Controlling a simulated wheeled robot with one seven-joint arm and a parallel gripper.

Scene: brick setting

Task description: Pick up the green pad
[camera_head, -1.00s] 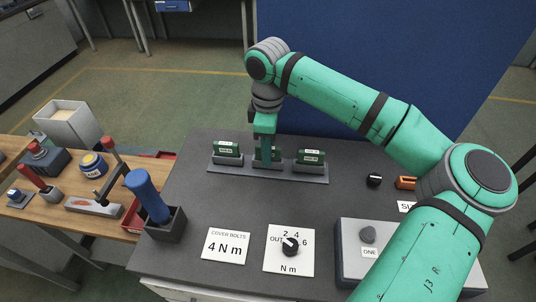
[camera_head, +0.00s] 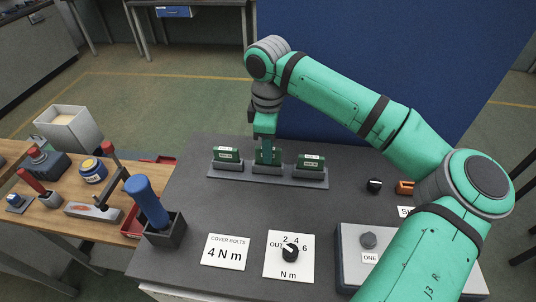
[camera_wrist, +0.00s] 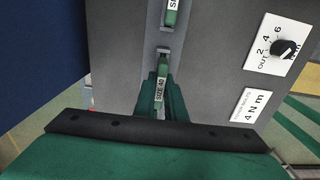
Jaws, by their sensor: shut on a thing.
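A grey rack (camera_head: 240,176) on the bench holds green pads in a row. The left green pad (camera_head: 227,155) and the right green pad (camera_head: 311,162) stand upright in their slots. My gripper (camera_head: 267,156) points straight down at the middle of the rack. It is shut on the middle green pad, whose label reads SIZE 40 in the wrist view (camera_wrist: 161,84). The fingers mostly hide this pad in the head view. I cannot tell whether its lower edge is clear of its slot. Another green pad (camera_wrist: 171,14) shows at the top of the wrist view.
A blue-handled tool (camera_head: 148,201) stands in a dark holder left of the rack. Cards, a black dial (camera_head: 291,252) and a grey box (camera_head: 350,238) lie toward the front. A blue panel (camera_head: 400,60) rises behind. The bench between rack and cards is clear.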

